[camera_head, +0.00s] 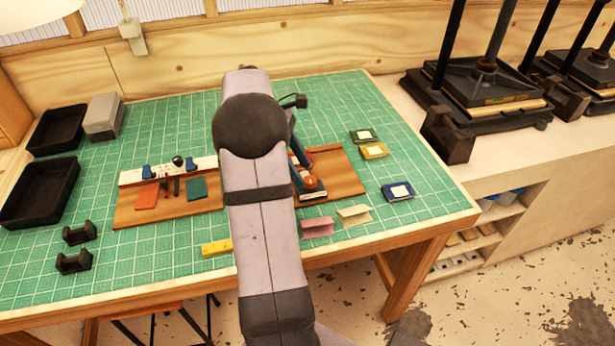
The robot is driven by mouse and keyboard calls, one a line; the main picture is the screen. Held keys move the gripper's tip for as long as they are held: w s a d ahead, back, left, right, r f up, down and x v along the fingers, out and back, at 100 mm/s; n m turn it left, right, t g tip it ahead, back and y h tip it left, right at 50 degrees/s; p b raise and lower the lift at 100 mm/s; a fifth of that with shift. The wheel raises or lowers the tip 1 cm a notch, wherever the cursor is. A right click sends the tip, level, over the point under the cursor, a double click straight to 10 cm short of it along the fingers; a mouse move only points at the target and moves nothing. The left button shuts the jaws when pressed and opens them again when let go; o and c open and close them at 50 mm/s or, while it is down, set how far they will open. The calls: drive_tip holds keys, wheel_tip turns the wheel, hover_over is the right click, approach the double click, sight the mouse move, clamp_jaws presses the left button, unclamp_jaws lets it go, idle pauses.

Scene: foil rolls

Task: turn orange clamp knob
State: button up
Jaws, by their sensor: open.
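The orange clamp knob (310,183) shows just right of my arm, on a small clamp fixture with blue and dark parts. The fixture stands on a brown wooden board (343,170) on the green mat. My arm covers the left part of the fixture. My gripper (300,162) is open and mostly hidden behind my arm; a narrow part of it shows near the fixture, pointing down. It appears just above or beside the knob; I cannot tell whether it touches it.
Left of my arm, another board (128,215) holds a white rail, an orange piece and a green piece. Black trays (40,195) stand far left. Several small labelled blocks (397,191) lie right. Pink (317,228) and cream (354,215) pieces and a yellow block (216,247) lie near the front edge.

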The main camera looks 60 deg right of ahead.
sight(310, 179)
drive_tip(key=n, duration=0.1)
drive_tip(key=w+d+n, duration=0.1)
drive_tip(key=n, duration=0.1)
drive_tip(key=w+d+n+t+h, duration=0.1)
drive_tip(key=n, duration=0.1)
drive_tip(key=shift+w+d+f, duration=0.1)
drive_tip(key=shift+d+f, duration=0.05)
drive_tip(key=shift+d, duration=0.1)
drive_tip(key=shift+p+x, duration=1.15)
drive_tip(key=shift+x, duration=2.45)
drive_tip(key=c, duration=1)
